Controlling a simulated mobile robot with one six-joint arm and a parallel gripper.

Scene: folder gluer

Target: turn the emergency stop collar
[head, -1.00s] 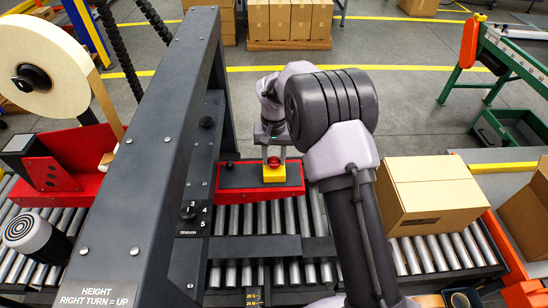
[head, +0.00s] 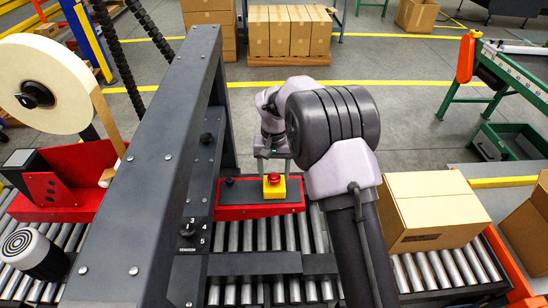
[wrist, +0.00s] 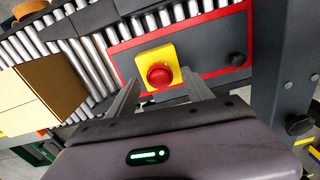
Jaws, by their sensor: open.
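The emergency stop is a red mushroom button (head: 274,177) on a yellow box (head: 274,190), on a red-edged dark panel over the rollers. I cannot make out a separate collar. In the wrist view the red button (wrist: 159,76) shows head-on, with the yellow box (wrist: 146,57) behind it. My gripper (head: 275,166) is open, just above and behind the button. In the wrist view my gripper (wrist: 160,80) has one finger to each side of the button, with a gap on both sides. Nothing is held. How near the fingertips are to the box is unclear.
A dark knob (head: 229,181) stands on the same panel (head: 240,210), left of the yellow box. A dark frame beam (head: 150,170) rises at left. A cardboard box (head: 435,208) sits on the rollers (head: 455,270) at right. Open floor lies behind the panel.

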